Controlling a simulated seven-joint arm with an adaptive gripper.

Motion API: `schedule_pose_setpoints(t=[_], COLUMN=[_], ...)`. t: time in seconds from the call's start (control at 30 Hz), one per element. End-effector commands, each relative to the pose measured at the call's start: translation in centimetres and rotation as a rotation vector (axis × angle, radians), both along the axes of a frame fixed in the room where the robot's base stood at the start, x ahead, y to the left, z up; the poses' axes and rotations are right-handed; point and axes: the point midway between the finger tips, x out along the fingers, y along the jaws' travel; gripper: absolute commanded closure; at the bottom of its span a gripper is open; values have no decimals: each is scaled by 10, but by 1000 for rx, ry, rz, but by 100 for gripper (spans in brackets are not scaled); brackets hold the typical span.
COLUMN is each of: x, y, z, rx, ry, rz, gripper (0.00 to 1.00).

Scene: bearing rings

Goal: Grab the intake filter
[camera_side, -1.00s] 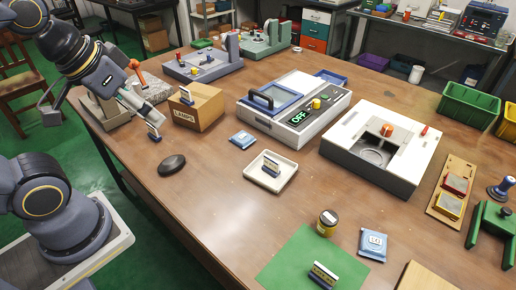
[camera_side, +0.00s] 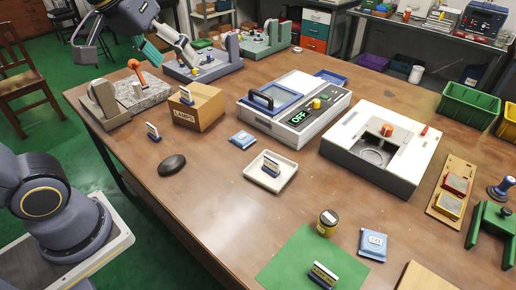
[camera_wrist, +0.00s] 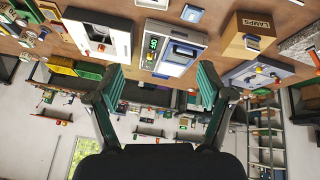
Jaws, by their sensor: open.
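No part is labelled as the intake filter. The likeliest candidate is a blue-framed panel (camera_side: 277,92) with a black handle (camera_side: 262,101), set in the top of a white machine (camera_side: 296,108) whose green display reads OFF. The machine also shows upside down in the wrist view (camera_wrist: 171,48), above and between my fingers. My gripper (camera_side: 172,50) is at the upper left in the side view, raised near the back left fixture and well apart from the machine. In the wrist view my gripper (camera_wrist: 160,88) is open, with nothing between its green pads.
A LAMPS carton (camera_side: 197,108) stands left of the machine. A white unit with a round recess (camera_side: 381,147) stands to its right. A cream tray (camera_side: 270,171) and a blue packet (camera_side: 242,139) lie in front. Grey fixtures (camera_side: 203,66) stand at the back left.

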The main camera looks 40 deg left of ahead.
Motion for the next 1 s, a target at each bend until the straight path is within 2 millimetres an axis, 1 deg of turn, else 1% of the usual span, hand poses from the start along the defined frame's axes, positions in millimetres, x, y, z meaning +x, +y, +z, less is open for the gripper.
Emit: schedule_pose_setpoints(t=[0.03, 0.07, 0.13, 0.17, 0.2, 0.27, 0.3, 0.37, 0.4, 0.47, 0.5, 0.57, 0.6, 0.67, 0.7, 0.8, 0.9, 0.97, 1.0], x=[22, 34, 64, 78, 96, 122, 138, 159, 171, 186, 192, 198, 199, 197, 194, 181, 171, 168, 168], y=[-10, -16, -34, -43, -57, -80, -97, -124, -143, -172, -191, -217, -233, -252, -263, -278, -286, -288, -288], z=[6, 9, 12, 11, 7, -2, -11, -30, -45, -71, -91, -121, -141, -170, -187, -222, -242, -248, -255], rx=[-18, -29, -52, -60, -68, -76, -79, -77, -73, -61, -50, -29, -13, 12, 27, 64, 86, 88, 88], ry=[22, 35, 69, 85, 110, 148, 175, 217, 245, 288, 316, 357, 382, 417, 438, 491, 520, 520, 520], rz=[5, 10, 16, 18, 18, 14, 9, -2, -11, -30, -46, -72, -94, -125, -142, -173, -192, -198, -199], gripper=[21, 21, 21, 21, 21, 21, 21, 21, 21, 21, 21, 21, 21, 21, 21, 21, 21, 21, 21])
